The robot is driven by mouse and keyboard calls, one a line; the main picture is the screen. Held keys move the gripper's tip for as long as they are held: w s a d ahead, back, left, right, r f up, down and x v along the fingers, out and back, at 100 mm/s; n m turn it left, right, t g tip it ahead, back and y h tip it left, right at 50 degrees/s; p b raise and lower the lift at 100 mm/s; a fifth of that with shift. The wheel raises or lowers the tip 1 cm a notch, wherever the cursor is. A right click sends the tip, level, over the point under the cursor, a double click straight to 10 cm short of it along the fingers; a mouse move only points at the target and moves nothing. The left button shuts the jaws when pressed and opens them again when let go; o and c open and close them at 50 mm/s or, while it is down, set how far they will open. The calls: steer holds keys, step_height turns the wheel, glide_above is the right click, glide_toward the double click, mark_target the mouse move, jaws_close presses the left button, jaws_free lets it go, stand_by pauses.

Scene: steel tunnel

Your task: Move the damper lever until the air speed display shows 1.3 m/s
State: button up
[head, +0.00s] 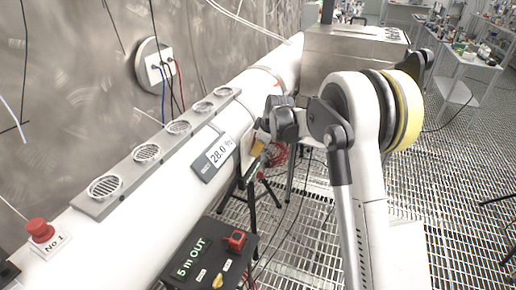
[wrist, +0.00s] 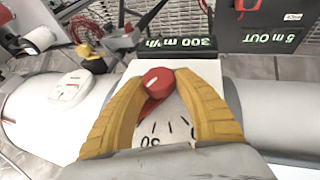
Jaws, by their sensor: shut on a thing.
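In the wrist view my gripper (wrist: 160,74) has its two yellow fingers closed around a red lever knob (wrist: 158,82), one on each side. The knob has a white mark and stands over a white dial plate with black ticks and an upside-down "50" (wrist: 151,140). In the head view my gripper (head: 259,144) is at the duct's side, and the knob is hidden there. A display (wrist: 181,44) beyond the knob reads 300 m³/h upside down. Another display (head: 215,154) on the duct reads 28.0, its unit too small to tell. No m/s reading shows.
The white duct (head: 140,215) runs diagonally, with a strip of several round vents (head: 149,153) and a red button (head: 40,230). A black box marked "5 m OUT" (head: 190,258) stands beside it. A white round gauge (wrist: 77,88) sits on the duct. Cables hang near my gripper.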

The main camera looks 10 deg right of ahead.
steer(key=o, duration=1.2)
steer(key=v, duration=1.2)
